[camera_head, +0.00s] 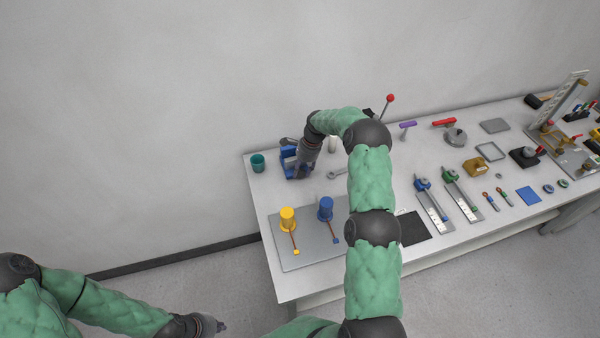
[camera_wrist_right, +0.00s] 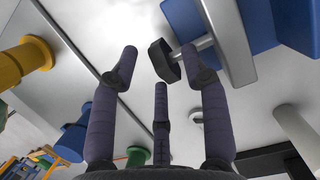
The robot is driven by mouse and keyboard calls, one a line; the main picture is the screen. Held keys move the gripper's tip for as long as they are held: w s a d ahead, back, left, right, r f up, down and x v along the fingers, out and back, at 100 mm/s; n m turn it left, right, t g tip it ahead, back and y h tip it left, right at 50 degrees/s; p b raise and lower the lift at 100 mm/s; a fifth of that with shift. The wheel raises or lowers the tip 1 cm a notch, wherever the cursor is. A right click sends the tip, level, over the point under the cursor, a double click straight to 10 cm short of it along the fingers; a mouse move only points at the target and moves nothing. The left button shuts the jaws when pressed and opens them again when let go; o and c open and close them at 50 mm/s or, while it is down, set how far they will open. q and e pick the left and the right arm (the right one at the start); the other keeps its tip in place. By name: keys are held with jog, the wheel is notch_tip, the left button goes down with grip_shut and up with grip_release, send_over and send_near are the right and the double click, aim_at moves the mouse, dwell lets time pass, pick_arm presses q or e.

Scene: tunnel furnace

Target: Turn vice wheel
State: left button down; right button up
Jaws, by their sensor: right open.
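The blue vice (camera_head: 289,164) stands at the left end of the table, partly hidden by my right gripper. In the right wrist view, its blue body (camera_wrist_right: 288,22) fills the upper right. My right gripper (camera_head: 300,172) is at the vice. In the wrist view its fingers (camera_wrist_right: 160,72) are spread, with the wheel between or just beyond the tips. I cannot tell whether they touch it. My left gripper (camera_head: 219,326) is low, off the table, its fingers too small to read.
A teal cup (camera_head: 258,163) stands left of the vice. A grey plate (camera_head: 299,259) in front bears a yellow cylinder (camera_head: 288,220) and a blue cylinder (camera_head: 325,209). A wrench (camera_head: 340,174) lies to the right. Many tools crowd the table (camera_head: 470,232) farther right.

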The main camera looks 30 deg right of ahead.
jog(key=v, duration=0.9)
jog(key=shift+r, duration=0.4)
